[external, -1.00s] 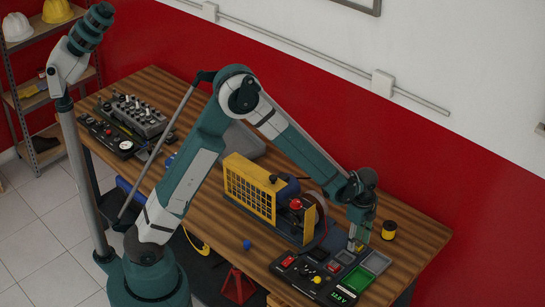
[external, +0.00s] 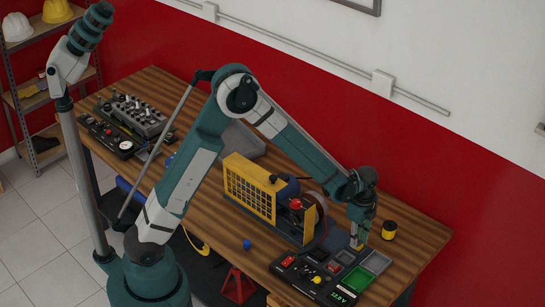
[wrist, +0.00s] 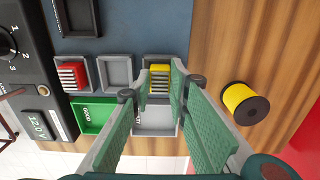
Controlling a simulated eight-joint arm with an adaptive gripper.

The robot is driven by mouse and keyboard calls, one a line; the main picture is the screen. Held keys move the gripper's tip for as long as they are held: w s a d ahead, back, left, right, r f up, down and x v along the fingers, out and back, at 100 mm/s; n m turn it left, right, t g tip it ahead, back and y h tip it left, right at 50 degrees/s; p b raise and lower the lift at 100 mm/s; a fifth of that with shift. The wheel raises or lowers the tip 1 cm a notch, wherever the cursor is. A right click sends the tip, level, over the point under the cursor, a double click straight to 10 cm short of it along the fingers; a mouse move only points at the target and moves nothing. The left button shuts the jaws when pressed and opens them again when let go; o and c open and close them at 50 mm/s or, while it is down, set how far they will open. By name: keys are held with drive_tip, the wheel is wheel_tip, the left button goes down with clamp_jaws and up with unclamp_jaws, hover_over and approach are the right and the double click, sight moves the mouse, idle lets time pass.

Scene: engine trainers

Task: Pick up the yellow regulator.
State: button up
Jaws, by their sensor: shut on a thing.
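The yellow regulator (wrist: 159,82) is a small ribbed yellow block at the right end of a row of grey bays in the wrist view. My gripper (wrist: 160,80) is shut on it, one finger on each side. The fingers cover part of the block and its bay, so I cannot tell whether it is clear of the bay floor. In the external view my gripper (external: 358,243) points down at the right part of the bench, low over the bays.
A red ribbed block (wrist: 72,75) sits in the left bay, and the middle bay (wrist: 115,73) is empty. A green tray (wrist: 92,117) and a grey tray (wrist: 155,121) lie alongside. A yellow spool (wrist: 245,103) stands to the right. The engine trainer (external: 250,190) stands left of my gripper.

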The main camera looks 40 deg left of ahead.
wheel_tip(320, 180, up, 9)
drive_tip(key=shift+r, duration=0.2)
idle(0.4)
